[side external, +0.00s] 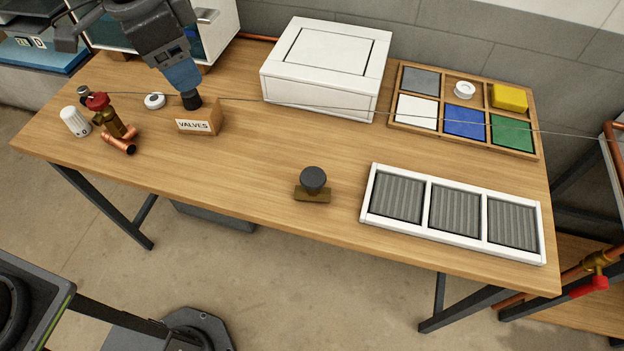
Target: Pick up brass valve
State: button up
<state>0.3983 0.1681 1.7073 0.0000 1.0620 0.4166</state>
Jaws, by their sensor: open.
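A brass valve (116,124) with a red cap and copper pipe ends lies at the left end of the wooden table, beside a white ribbed knob (75,121). Another brass piece (312,195) with a round black knob on top stands alone near the front middle. My gripper (190,101) comes down from the top left, just behind the wooden block labelled VALVES (198,121). It is open, right of the left valve and apart from it. The gap between its fingers is hard to see from this side.
A white box (283,89) stands at the back middle. A divided wooden tray (394,115) with coloured tiles is at the back right. A white three-bay frame (369,190) lies at the front right. A thin line crosses the view. The front-left middle of the table is clear.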

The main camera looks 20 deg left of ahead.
jog(key=w+d+f+m+g, duration=0.2)
jog(key=w+d+f+m, duration=0.15)
jog(key=d+f, duration=0.6)
jog(key=m+y, duration=0.1)
jog(key=m, duration=0.2)
send_near(312, 176)
notch_tip(312, 176, down, 8)
jog(key=shift+w+r, duration=0.1)
jog(key=shift+r, duration=0.05)
jog(key=shift+d+f, duration=0.1)
jog(key=shift+f, duration=2.95)
jog(key=c, duration=0.7)
jog(key=shift+r, duration=0.1)
jog(key=shift+c, duration=0.6)
